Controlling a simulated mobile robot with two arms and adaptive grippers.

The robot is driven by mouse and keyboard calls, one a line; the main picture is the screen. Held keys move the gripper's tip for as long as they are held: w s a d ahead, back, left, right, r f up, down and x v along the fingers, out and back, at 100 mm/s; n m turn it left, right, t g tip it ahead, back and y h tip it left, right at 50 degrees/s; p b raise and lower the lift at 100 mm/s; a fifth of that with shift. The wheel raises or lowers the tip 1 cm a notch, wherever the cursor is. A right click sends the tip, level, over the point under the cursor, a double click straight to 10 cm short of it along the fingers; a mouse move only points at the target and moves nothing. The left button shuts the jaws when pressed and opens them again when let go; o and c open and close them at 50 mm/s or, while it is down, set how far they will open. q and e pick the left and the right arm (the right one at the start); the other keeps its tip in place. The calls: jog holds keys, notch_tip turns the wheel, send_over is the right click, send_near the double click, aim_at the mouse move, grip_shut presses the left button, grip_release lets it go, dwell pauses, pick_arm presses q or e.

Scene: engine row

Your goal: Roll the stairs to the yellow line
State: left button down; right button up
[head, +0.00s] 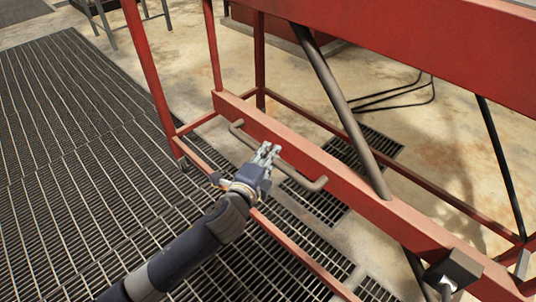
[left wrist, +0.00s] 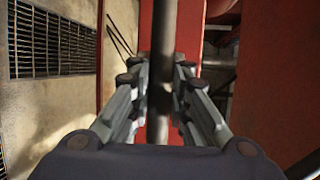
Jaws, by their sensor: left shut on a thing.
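The stairs are a red steel frame (head: 335,170) with upright posts and dark diagonal braces, filling the right of the head view. A grey-brown handle bar (head: 303,181) is fixed along its lower red beam. My left gripper (head: 268,152) is shut on this handle bar. In the left wrist view the handle bar (left wrist: 163,35) runs between the two fingers (left wrist: 160,92), with the red beam behind it. The yellow line does not show in either view. The right gripper is not in view.
Dark metal floor grating (head: 70,150) covers the left side. Tan concrete floor (head: 440,130) lies beyond and under the frame, with a smaller grate (head: 375,148) and black cables (head: 395,98) on it. Grey metal legs (head: 105,25) stand at the top left.

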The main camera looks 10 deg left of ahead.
pick_arm(q)
jog(key=shift+s+d+f, duration=0.25)
jog(key=shift+s+d, duration=0.4)
jog(key=shift+d, duration=0.2)
jog(key=c, duration=1.8)
grip_release()
jog(key=shift+s+d+r, duration=0.1)
jog(key=shift+s+d, duration=0.05)
jog(key=shift+d, duration=0.05)
jog(key=shift+a, duration=0.2)
jog(key=v, duration=1.2)
jog(key=shift+r, duration=0.1)
